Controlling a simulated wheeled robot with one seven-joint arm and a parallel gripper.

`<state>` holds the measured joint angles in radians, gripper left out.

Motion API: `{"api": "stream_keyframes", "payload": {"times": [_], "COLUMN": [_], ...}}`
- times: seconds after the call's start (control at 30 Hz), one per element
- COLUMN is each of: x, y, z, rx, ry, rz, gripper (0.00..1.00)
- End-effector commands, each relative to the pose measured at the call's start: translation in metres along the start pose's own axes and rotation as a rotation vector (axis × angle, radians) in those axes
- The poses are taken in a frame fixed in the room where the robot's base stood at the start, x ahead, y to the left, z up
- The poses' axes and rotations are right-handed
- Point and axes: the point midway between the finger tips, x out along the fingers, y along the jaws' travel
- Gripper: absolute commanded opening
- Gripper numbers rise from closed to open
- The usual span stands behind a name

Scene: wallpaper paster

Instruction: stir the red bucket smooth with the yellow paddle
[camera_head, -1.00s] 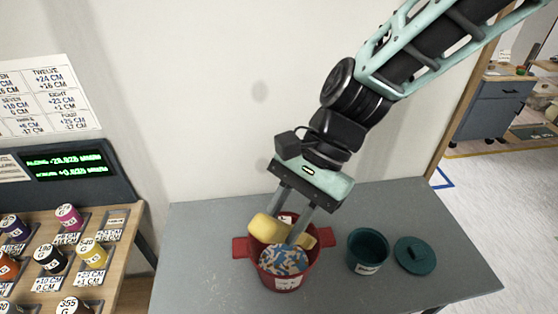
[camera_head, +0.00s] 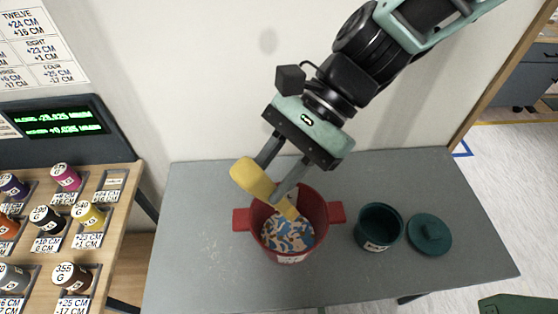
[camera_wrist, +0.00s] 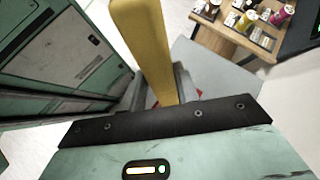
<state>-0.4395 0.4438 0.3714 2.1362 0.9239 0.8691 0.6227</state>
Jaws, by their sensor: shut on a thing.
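The red bucket (camera_head: 323,212) stands on the grey table in the head view, with a handle lug on each side. Inside it is a blotchy blue, orange and whitish mix (camera_head: 285,235) with unblended patches. My gripper (camera_head: 268,190) is above the bucket, shut on the yellow paddle (camera_head: 250,177). The paddle is tilted, its thick end up at the left and its lower end down in the bucket at the mix. The paddle (camera_wrist: 145,45) also stands large between the fingers in the wrist view, where the bucket is mostly hidden.
A teal pot (camera_head: 380,226) and its round lid (camera_head: 429,235) sit right of the bucket. A wooden rack (camera_head: 110,235) of labelled paint jars and a green-lit display (camera_head: 55,125) are at the left. The grey table (camera_head: 195,270) is clear at its front left.

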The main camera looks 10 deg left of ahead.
Motion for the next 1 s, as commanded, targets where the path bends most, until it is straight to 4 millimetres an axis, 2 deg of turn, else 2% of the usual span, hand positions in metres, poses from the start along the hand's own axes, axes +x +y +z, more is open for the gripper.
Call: {"api": "stream_keyframes", "payload": {"times": [0.03,0.53,1.0], "x": [0.008,0.051,0.067], "y": [0.002,0.020,0.019], "z": [-0.001,0.007,-0.036], "rx": [-0.002,-0.002,0.002], "ry": [0.000,0.000,0.001], "rz": [0.001,0.001,0.000], "gripper": [0.01,0.01,0.01]}}
